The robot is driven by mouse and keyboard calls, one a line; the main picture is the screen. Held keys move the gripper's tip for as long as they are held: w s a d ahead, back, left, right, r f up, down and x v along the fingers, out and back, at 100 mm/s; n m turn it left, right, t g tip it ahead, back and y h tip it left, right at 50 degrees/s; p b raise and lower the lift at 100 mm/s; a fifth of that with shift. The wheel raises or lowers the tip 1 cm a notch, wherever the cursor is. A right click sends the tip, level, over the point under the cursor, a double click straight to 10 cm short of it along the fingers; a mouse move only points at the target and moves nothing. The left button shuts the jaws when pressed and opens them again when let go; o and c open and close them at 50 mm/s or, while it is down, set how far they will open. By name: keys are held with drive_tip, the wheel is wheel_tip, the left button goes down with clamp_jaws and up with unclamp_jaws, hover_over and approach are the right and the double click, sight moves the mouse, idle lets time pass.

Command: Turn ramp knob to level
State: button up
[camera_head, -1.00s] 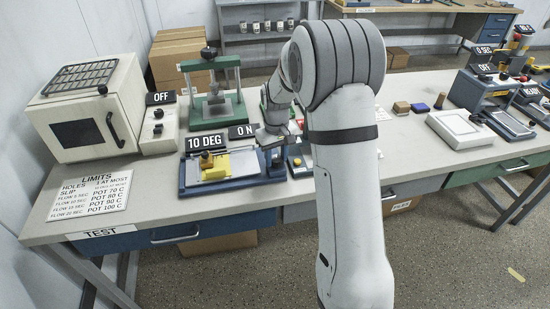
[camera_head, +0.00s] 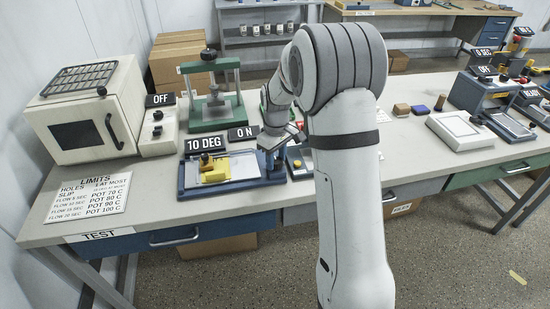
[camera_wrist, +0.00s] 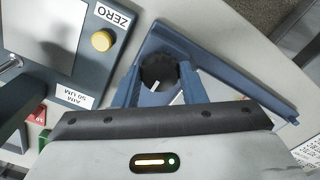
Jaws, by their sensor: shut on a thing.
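The ramp device (camera_head: 190,190) is a blue-framed unit on the bench, with a pale tilted surface and a yellow block on it. Its sign (camera_head: 206,142) reads "10 DEG" and a second sign (camera_head: 243,133) reads "ON". The ramp knob (camera_wrist: 158,69) is dark and round with a short white mark, at the end of the blue frame in the wrist view. My gripper (camera_wrist: 161,78) has its two blue fingers on either side of the knob, shut on it. In the head view my gripper (camera_head: 271,160) is at the ramp's right end and hides the knob.
A green press (camera_head: 212,95) stands behind the ramp, and a white oven (camera_head: 85,110) to the left. A limits board (camera_head: 88,196) lies at front left. In the wrist view a grey device (camera_wrist: 60,45) with a yellow button sits close beside the ramp.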

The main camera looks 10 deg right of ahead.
sight(276, 160)
drive_tip(key=shift+r, duration=0.1)
drive_tip(key=o, duration=1)
wheel_tip(276, 160, up, 7)
drive_tip(key=shift+r, duration=0.35)
drive_tip(key=shift+s+r, duration=0.1)
drive_tip(key=s+r+m+t, duration=0.1)
drive_tip(key=s+m, duration=0.1)
drive_tip(key=s, duration=0.7)
drive_tip(key=s+r+m, duration=0.1)
drive_tip(key=s+m, duration=0.1)
drive_tip(key=s, duration=0.7)
drive_tip(key=s+r+m+t, duration=0.1)
drive_tip(key=s+r+m, duration=0.1)
drive_tip(key=s, duration=0.8)
drive_tip(key=shift+s+a+m+t, duration=0.15)
drive_tip(key=shift+m+t, duration=0.15)
drive_tip(key=shift+m, duration=0.2)
